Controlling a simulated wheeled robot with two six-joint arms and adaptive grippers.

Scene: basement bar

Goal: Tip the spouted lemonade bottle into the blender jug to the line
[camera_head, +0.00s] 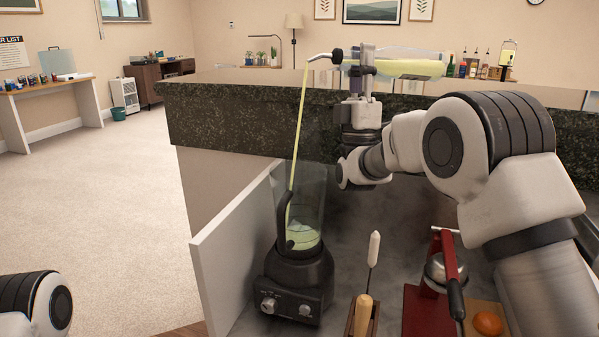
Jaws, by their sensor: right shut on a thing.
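The spouted lemonade bottle (408,63) lies almost level in the head view, its metal spout pointing left. My right gripper (362,70) is shut around the bottle near its neck. A thin yellow stream runs from the spout down into the clear blender jug (311,195). Pale yellow liquid stands in the bottom part of the jug, and dark marks show on its wall; I cannot tell which is the line. The jug stands upright on its black base (297,287). Part of my left arm shows at the lower left; its gripper is out of view.
A red press (426,306), an orange (488,323) and a wooden holder with tools (362,317) stand right of the blender. A white panel (236,241) borders the counter on the left. A raised dark stone bar (235,122) runs behind.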

